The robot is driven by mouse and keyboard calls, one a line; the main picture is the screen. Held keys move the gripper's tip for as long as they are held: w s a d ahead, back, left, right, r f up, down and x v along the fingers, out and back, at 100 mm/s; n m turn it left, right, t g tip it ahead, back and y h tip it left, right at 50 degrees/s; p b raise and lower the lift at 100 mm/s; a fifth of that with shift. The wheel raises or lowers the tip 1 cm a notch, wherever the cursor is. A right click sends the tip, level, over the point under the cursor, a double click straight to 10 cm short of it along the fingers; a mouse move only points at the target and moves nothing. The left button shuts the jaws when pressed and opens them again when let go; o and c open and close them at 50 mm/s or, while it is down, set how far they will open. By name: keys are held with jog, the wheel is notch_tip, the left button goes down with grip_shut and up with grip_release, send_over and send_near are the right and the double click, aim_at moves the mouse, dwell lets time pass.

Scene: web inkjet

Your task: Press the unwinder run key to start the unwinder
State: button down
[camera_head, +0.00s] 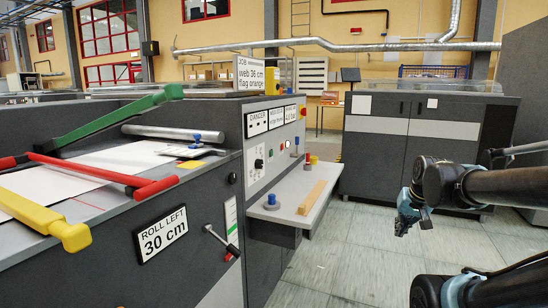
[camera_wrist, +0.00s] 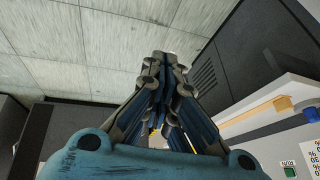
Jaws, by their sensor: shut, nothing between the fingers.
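A green key marked RUN (camera_wrist: 289,171) shows at the lower right edge of the wrist view, on a white panel face. I cannot tell from the label whether it belongs to the unwinder. In the head view the machine's control panel (camera_head: 254,183) carries a black dial and small controls; the lettering there is too small to read fully. My gripper (camera_head: 408,222) is over the open floor, right of the panel and well apart from it. In the wrist view my gripper (camera_wrist: 166,62) has its fingers together and holds nothing.
A shelf (camera_head: 285,199) with a wooden bar (camera_head: 312,197) and a blue knob (camera_head: 271,200) juts out below the panel. A "ROLL LEFT 30 cm" sign (camera_head: 161,234) and a black-handled lever (camera_head: 222,240) are at the left. A grey cabinet (camera_head: 405,150) stands behind; tiled floor (camera_head: 350,245) is clear between.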

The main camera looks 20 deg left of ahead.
aim_at(272, 154)
jog(key=w+a+r+t+y, duration=0.1)
jog(key=w+a+r, duration=0.2)
jog(key=w+a, duration=0.3)
jog(key=w+a+r+m+t+y, duration=0.1)
jog(key=w+a+r+t+y, duration=0.15)
jog(key=w+a, duration=0.35)
jog(key=w+a+r+y, duration=0.1)
jog(key=w+a+r, duration=0.2)
jog(key=w+a, duration=0.35)
jog(key=w+a+r+m+t+y, duration=0.1)
jog(key=w+a, duration=0.4)
jog(key=a, duration=0.5)
jog(key=w+a+r+m+t+y, duration=0.1)
jog(key=w+a, duration=0.4)
jog(key=a, duration=0.6)
jog(key=shift+w+r+t+y, duration=0.25)
jog(key=shift+r+t+y, duration=0.3)
jog(key=shift+r+y, duration=0.4)
jog(key=shift+a+f, duration=0.1)
jog(key=shift+a, duration=0.1)
jog(key=a, duration=0.8)
jog(key=shift+w+a, duration=0.3)
jog(key=shift+w, duration=0.05)
jog(key=shift+a, duration=0.1)
jog(key=shift+a, duration=0.35)
